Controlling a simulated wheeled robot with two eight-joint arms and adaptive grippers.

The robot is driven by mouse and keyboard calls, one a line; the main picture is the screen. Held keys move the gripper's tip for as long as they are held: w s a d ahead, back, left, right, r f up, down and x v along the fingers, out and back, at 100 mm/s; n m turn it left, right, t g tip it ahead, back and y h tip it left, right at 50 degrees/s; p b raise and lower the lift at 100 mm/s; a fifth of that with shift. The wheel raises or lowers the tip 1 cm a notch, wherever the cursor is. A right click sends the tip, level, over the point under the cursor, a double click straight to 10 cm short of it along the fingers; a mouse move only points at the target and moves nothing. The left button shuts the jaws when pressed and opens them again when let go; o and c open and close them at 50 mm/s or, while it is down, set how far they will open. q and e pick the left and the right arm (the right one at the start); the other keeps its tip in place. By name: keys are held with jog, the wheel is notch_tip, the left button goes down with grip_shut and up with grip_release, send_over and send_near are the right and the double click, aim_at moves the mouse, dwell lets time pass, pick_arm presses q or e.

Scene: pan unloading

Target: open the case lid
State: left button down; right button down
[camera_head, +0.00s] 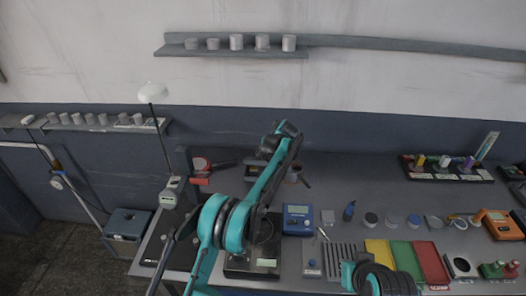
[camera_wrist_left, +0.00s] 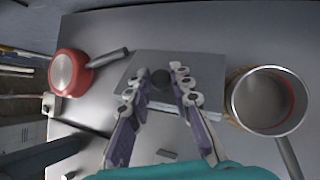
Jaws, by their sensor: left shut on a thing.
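The grey case (camera_wrist_left: 205,70) lies under my left gripper in the left wrist view, with a flat square lid and a dark round knob (camera_wrist_left: 160,78) on top. My left gripper (camera_wrist_left: 160,84) has its two purple fingers on either side of the knob and is shut on it. I cannot tell whether the lid is raised from the case. In the head view my left arm covers most of the case and the gripper's fingertips. My right gripper is not in view; only part of my right arm shows at the lower right.
A red pan (camera_wrist_left: 68,72) lies left of the case, and an open pot (camera_wrist_left: 268,100) with a handle stands close on its right. A blue device (camera_head: 297,219), a green tray (camera_head: 405,258) and small tools stand further right on the bench.

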pick_arm(q)
jog(key=shift+w+r+p, duration=0.15)
jog(key=shift+w+p, duration=0.05)
jog(key=shift+p, duration=0.1)
jog(key=c, duration=1.4)
grip_release()
jog(key=shift+o, duration=0.2)
jog(key=v, duration=1.2)
jog(key=shift+w, duration=0.2)
jog(key=shift+c, duration=0.2)
